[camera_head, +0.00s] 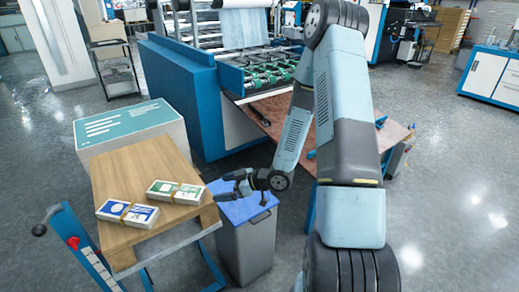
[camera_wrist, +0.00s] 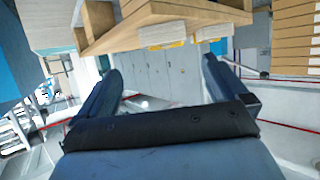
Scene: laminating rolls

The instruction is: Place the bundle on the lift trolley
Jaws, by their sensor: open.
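The lift trolley's wooden top (camera_head: 133,169) stands at the lower left in the head view, on a frame with a blue handle post. Two banded white bundles lie on it: one with a blue label (camera_head: 127,212) and one with a green label (camera_head: 175,192), close together near the front edge. My gripper (camera_head: 226,187) is just right of the wooden top, near its right edge. In the wrist view, its two dark fingers (camera_wrist: 162,72) stand wide apart with nothing between them. The wooden top (camera_wrist: 165,12) and both bundles (camera_wrist: 167,36) appear upside down above them, apart from the fingers.
A grey bin with a blue lid (camera_head: 246,207) stands right of the trolley, below my gripper. A white box with a teal top (camera_head: 128,122) stands behind the trolley. The blue laminating machine (camera_head: 180,90) and a brown table (camera_head: 272,113) are farther back. Open floor lies at right.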

